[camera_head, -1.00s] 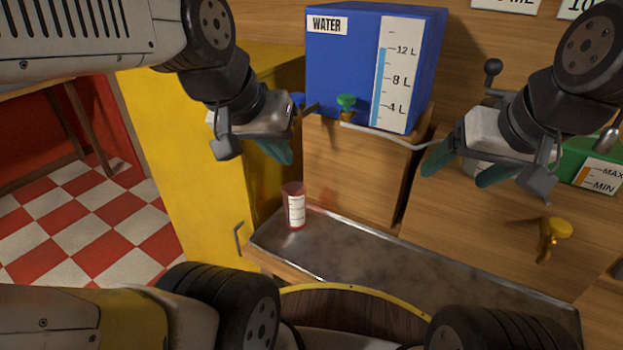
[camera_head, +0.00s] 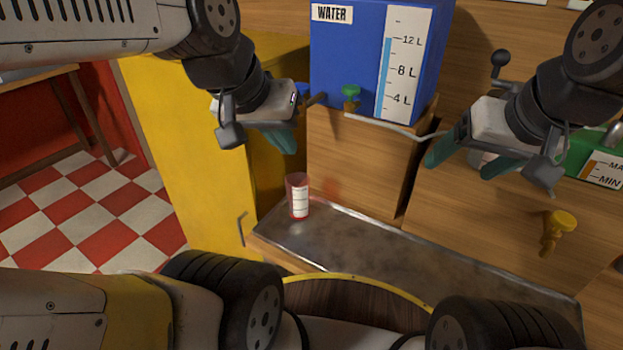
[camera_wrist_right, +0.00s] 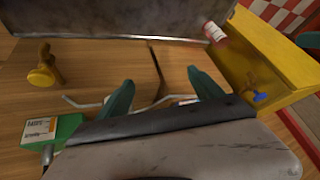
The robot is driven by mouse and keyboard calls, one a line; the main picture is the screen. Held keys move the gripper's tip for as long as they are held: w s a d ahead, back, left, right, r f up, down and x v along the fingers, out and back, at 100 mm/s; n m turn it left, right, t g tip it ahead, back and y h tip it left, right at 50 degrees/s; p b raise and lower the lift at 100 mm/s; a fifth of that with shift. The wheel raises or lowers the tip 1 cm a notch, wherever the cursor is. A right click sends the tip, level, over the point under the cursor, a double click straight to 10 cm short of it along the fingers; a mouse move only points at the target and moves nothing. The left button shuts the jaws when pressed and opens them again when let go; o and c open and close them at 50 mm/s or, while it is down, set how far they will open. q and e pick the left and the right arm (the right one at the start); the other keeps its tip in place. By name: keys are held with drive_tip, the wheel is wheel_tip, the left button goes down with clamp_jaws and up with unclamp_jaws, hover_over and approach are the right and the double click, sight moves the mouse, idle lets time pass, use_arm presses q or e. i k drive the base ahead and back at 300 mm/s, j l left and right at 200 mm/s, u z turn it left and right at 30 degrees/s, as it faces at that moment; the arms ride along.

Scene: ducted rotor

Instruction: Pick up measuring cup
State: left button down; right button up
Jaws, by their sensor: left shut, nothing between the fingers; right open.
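The measuring cup (camera_head: 298,198) is a clear reddish cup with a white marked label. It stands upright at the left end of the metal tray, and it also shows in the right wrist view (camera_wrist_right: 214,33). My left gripper (camera_head: 288,142) is shut and empty, above the cup and apart from it. My right gripper (camera_head: 462,160) is open and empty, up and to the right of the cup, in front of the wooden panel. Its two green fingers are spread in the right wrist view (camera_wrist_right: 160,88).
The metal tray (camera_head: 400,255) is clear right of the cup. A yellow cabinet (camera_head: 190,150) is at left. A yellow valve (camera_head: 560,225) and green container (camera_head: 590,155) are at right.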

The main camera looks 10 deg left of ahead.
sight(297, 184)
drive_tip(key=j+z, duration=0.1)
drive_tip(key=z, duration=0.3)
drive_tip(key=j+z, duration=0.1)
drive_tip(key=z, duration=0.3)
drive_tip(key=k+z, duration=0.1)
drive_tip(key=z, duration=0.3)
drive_tip(key=k+j, duration=0.45)
drive_tip(key=j, duration=0.15)
drive_tip(key=k+j, duration=0.5)
drive_tip(key=j, duration=0.15)
